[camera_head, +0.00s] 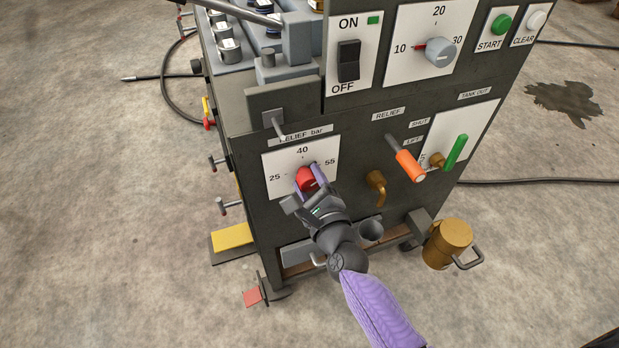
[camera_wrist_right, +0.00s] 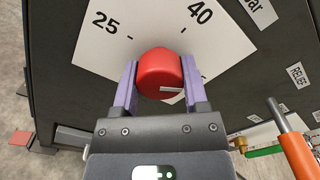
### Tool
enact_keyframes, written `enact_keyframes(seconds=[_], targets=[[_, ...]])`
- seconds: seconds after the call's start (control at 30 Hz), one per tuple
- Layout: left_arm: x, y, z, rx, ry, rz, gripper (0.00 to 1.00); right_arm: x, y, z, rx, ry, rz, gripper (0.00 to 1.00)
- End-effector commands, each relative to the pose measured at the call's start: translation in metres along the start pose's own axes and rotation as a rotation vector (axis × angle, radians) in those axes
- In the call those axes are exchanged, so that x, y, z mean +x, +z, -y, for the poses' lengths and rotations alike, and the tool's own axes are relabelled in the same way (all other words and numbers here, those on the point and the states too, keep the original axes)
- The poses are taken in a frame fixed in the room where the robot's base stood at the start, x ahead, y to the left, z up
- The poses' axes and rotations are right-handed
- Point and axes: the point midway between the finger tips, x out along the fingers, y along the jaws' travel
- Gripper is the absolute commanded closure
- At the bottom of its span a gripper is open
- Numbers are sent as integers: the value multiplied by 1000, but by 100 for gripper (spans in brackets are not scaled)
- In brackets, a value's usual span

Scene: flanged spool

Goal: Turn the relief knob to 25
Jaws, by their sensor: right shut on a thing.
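The red relief knob (camera_head: 305,180) sits on the white RELIEF bar dial plate (camera_head: 279,160), marked 25, 40 and 55, on the dark machine front. My right gripper (camera_head: 311,180) is shut on the knob, one purple finger on each side. In the right wrist view the knob (camera_wrist_right: 158,72) is between the fingers (camera_wrist_right: 158,85). A white line on the knob points right in that view, away from the 25 mark. My left gripper is not in view.
An orange-handled lever (camera_head: 408,163), a green handle (camera_head: 456,152) and a brass spout (camera_head: 376,187) are right of the dial. The ON/OFF switch (camera_head: 348,61) and another dial (camera_head: 438,51) are above. A brass can (camera_head: 448,244) stands at lower right.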

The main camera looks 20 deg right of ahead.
Motion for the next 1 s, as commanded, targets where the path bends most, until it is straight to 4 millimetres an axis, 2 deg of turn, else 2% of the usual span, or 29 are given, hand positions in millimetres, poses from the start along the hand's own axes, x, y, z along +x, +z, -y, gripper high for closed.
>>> enact_keyframes(seconds=[0.6,1.0], targets=[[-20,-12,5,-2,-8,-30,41,0,1,1,-584,1,1,100],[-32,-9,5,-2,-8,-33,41,0,1,0,-964,2,1,100]])
